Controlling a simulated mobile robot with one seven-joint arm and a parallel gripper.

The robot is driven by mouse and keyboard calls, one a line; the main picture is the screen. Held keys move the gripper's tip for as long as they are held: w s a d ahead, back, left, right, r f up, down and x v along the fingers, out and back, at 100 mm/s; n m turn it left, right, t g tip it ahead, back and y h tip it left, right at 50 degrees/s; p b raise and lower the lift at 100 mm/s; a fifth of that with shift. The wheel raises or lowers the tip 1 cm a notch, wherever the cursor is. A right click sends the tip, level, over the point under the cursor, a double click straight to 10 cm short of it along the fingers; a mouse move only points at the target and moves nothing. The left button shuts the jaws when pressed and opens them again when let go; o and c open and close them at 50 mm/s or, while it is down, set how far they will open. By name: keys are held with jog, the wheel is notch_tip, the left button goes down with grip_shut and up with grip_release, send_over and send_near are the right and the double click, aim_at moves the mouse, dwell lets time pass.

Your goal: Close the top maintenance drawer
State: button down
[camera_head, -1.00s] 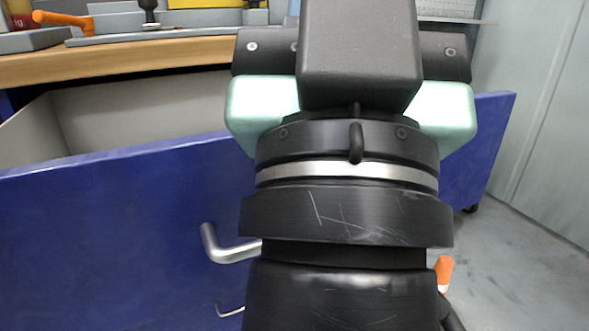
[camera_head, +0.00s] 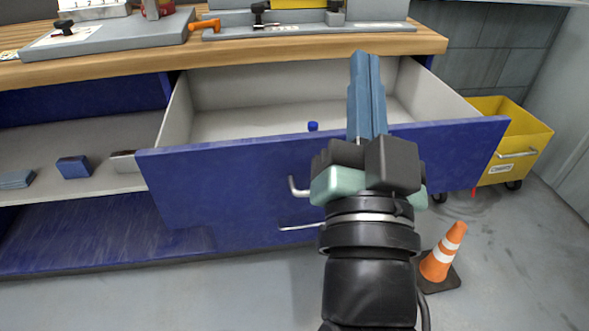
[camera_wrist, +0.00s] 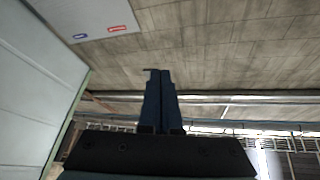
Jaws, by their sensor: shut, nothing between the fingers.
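The top maintenance drawer is pulled out from under the wooden bench, with a blue front (camera_head: 230,185) and pale grey inner walls. A small blue item (camera_head: 313,126) shows inside it near the front. A bent metal handle (camera_head: 297,188) sticks out of the drawer front and is partly hidden by my arm. My gripper (camera_head: 366,58) is shut and empty. In the head view its fingers point up, overlapping the open drawer and the bench edge; I cannot tell whether it touches the drawer.
The wooden bench (camera_head: 130,70) with tools on top runs behind the drawer. Open shelves (camera_head: 100,185) are at left. A yellow wheeled bin (camera_head: 515,145) and an orange cone (camera_head: 440,255) stand at right. Grey floor in front is clear.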

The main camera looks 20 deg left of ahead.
jog(key=s+a+f+m+g+y+p, duration=0.1)
jog(key=a+f+m+g, duration=0.1)
jog(key=f, duration=0.5)
jog(key=s+a+f+m+g+y+p, duration=0.1)
jog(key=s+a+f+m+g, duration=0.15)
jog(key=f, duration=0.45)
jog(key=m+g+p, duration=0.2)
jog(key=m, duration=0.4)
send_near(258, 191)
jog(key=shift+y, duration=0.3)
jog(key=p+x, duration=0.2)
jog(key=x, duration=0.4)
jog(key=shift+w+a+f, duration=0.1)
jog(key=shift+w, duration=0.35)
jog(key=shift+w, duration=0.1)
